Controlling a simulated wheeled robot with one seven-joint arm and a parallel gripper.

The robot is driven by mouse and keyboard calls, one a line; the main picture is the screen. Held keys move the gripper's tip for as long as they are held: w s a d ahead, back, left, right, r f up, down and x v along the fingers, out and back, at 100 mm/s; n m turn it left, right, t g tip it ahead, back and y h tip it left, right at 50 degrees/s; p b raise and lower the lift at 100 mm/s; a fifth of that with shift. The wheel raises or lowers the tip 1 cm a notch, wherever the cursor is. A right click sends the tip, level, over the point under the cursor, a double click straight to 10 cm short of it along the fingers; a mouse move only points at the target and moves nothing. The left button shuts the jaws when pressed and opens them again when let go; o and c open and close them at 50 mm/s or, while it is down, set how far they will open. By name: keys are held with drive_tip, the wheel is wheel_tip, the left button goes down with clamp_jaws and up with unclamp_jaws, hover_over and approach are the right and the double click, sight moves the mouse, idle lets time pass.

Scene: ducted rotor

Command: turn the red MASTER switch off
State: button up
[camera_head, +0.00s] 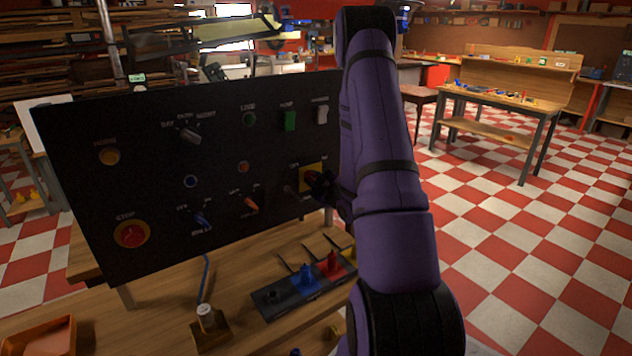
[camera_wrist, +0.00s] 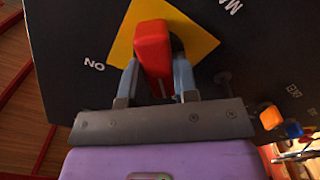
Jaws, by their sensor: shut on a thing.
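The red MASTER switch (camera_wrist: 152,42) is a red handle on a yellow square plate (camera_wrist: 205,42), set in the black panel. In the wrist view, my gripper (camera_wrist: 157,78) has one finger on each side of the handle and is shut on it. The handle stands nearly upright in that picture, with an ON label (camera_wrist: 94,65) to its left, seen upside down. In the head view, the yellow plate (camera_head: 318,168) is at the panel's right side, and my gripper (camera_head: 322,186) and arm partly hide the switch.
Below, a wooden bench (camera_head: 160,315) holds a dark block with blue and red parts (camera_head: 305,285).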

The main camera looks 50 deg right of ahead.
idle(0.4)
drive_tip(key=o, duration=0.9)
drive_tip(key=v, duration=1.1)
drive_tip(key=shift+a, duration=0.1)
drive_tip(key=shift+w, duration=0.1)
